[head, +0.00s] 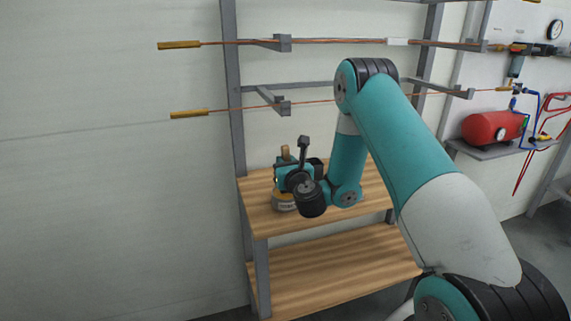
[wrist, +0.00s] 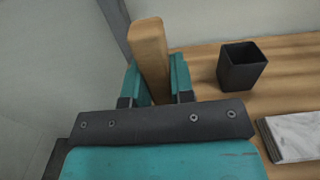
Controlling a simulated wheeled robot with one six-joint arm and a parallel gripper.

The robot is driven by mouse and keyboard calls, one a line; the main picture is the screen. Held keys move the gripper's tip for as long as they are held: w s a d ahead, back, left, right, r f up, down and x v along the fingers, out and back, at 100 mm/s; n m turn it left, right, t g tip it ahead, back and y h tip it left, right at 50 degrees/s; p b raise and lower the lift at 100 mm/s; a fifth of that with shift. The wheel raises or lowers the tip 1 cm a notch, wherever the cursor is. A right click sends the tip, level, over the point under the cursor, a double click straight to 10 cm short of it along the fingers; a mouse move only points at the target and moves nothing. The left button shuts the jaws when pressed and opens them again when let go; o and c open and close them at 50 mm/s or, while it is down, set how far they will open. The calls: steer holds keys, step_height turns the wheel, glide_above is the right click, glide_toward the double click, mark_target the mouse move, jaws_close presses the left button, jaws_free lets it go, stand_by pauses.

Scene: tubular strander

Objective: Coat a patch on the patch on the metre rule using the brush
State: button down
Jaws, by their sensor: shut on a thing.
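My gripper (head: 285,165) is over the left end of the wooden bench top (head: 259,212). In the wrist view its teal fingers (wrist: 158,82) are shut on an upright wooden handle (wrist: 150,48), which I take for the brush handle. The handle's top also shows above the gripper in the head view (head: 285,151). The bristles are hidden. A tan tin with a grey label (head: 286,202) stands just below the gripper, partly covered by it. Whether the brush touches the tin cannot be told. I cannot make out the metre rule or its patch.
A black square cup (wrist: 242,68) and a pale folded stack (wrist: 295,138) are on the bench. Above, two long rods with brass ends (head: 179,45) (head: 189,113) rest on brackets; the upper has a white sleeve (head: 398,41). A red tank (head: 492,128) is at right.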

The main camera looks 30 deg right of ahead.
mark_target(286, 146)
step_height(286, 146, up, 7)
steer(key=p, duration=0.7)
stand_by(1.1)
